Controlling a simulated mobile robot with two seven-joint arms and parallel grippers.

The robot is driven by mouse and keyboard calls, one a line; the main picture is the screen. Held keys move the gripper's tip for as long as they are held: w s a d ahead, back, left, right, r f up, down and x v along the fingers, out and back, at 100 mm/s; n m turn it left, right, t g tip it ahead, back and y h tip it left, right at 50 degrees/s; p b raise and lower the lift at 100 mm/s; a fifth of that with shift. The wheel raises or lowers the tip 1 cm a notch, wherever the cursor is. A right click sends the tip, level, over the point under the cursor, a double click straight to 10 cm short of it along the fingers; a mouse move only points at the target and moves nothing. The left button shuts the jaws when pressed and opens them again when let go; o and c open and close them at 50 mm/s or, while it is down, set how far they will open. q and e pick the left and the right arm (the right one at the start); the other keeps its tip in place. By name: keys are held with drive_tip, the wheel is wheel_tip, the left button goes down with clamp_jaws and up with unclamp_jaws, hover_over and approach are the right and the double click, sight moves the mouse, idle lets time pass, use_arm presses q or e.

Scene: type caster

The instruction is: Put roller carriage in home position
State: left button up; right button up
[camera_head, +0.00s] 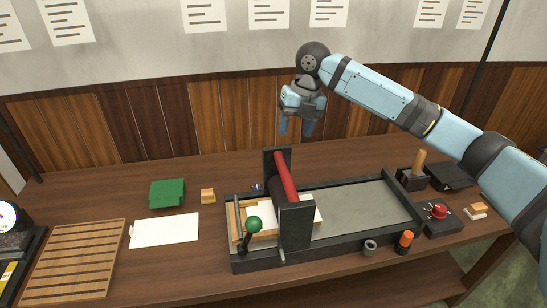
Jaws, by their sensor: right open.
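The roller carriage (294,224), dark end plates with a red roller (284,177) between them, stands across the left part of a black-framed press bed (360,207). It stands over pale blocks and a white sheet at the bed's left end. A lever with a green ball knob (253,224) rises at the bed's left front. My right gripper (296,127) hangs above and behind the carriage, pointing down, open and empty, apart from it. My left gripper is not in view.
A slatted wooden tray (77,262), white sheet (165,231), green block (167,193) and small wooden block (208,196) lie left. A red-knobbed box (438,214), orange-capped item (404,241) and wooden-handled tool (418,163) stand right. The bed's right part is clear.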

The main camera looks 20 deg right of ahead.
sight(286, 170)
drive_tip(key=f, duration=0.4)
drive_tip(key=a+f+p, duration=0.1)
drive_tip(key=f, duration=0.3)
drive_tip(key=a+f, duration=0.1)
drive_tip(key=f, duration=0.3)
drive_tip(key=shift+s+a+f, duration=0.25)
drive_tip(key=shift+s, duration=0.15)
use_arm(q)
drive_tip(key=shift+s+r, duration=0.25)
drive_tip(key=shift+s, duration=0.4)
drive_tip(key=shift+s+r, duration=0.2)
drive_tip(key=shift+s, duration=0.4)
use_arm(e)
drive_tip(key=shift+c, duration=0.3)
drive_tip(key=shift+r, duration=0.1)
clamp_jaws()
